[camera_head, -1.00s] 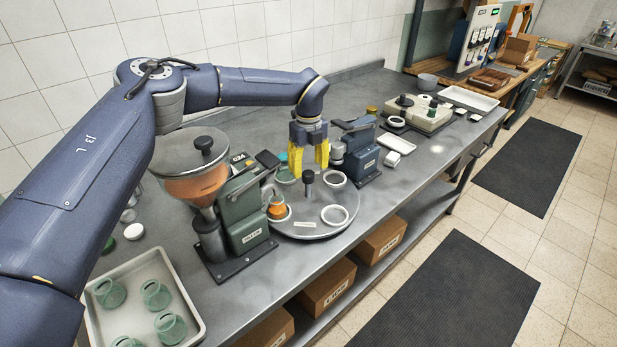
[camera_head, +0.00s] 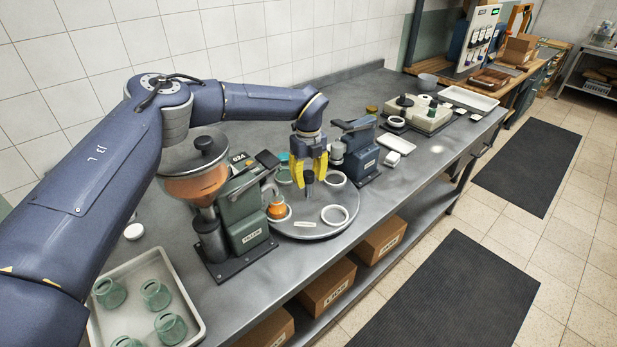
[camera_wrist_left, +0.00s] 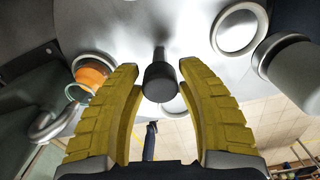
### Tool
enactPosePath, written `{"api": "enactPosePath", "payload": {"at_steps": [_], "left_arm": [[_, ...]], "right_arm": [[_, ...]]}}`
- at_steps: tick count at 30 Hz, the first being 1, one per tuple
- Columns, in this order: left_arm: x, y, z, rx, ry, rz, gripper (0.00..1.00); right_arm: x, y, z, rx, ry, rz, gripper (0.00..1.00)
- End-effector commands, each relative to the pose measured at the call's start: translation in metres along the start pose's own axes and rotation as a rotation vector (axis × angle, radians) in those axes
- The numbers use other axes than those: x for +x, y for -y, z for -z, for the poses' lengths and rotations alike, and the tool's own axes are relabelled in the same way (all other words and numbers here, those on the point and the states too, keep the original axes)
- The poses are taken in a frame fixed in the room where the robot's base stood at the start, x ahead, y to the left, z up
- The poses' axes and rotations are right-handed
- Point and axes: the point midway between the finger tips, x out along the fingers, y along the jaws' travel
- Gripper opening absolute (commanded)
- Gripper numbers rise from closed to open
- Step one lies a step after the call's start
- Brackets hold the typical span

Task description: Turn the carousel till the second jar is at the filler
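The carousel (camera_head: 312,228) is a grey round plate on the bench with white-rimmed seats and a dark centre post with a knob (camera_head: 309,178). A jar with orange contents (camera_head: 277,208) sits in the seat beside the green filler (camera_head: 245,213); it also shows in the left wrist view (camera_wrist_left: 92,70). The front seat (camera_head: 335,215) and right seat (camera_head: 335,179) look empty. The back-left seat is partly hidden, so I cannot tell its contents. My left gripper (camera_head: 309,184) is open, its yellow fingers either side of the knob (camera_wrist_left: 160,84), with gaps showing. My right gripper is out of view.
A blue-grey machine (camera_head: 358,155) stands close right of the carousel. A tray (camera_head: 200,322) with several green glass jars is at the front left. A hopper of orange contents (camera_head: 195,185) rises above the filler. A small white tray (camera_head: 397,144) lies farther right.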

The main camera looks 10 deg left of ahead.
Motion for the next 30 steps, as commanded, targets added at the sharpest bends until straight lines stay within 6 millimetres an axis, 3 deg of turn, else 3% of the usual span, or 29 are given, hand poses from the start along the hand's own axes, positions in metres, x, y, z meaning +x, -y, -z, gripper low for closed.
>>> {"api": "enactPosePath", "payload": {"at_steps": [1,9,30], "left_arm": [[-0.0002,0.0001,0.0000,0.000,0.000,0.000,0.31],[-0.0002,0.0000,0.0000,0.000,0.000,0.000,0.00],[0.0005,-0.0014,0.0005,-0.066,-0.003,-0.001,0.00]], "right_arm": [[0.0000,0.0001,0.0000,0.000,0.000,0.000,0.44],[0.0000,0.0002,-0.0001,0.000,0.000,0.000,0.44],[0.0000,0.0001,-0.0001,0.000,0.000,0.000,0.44]]}}
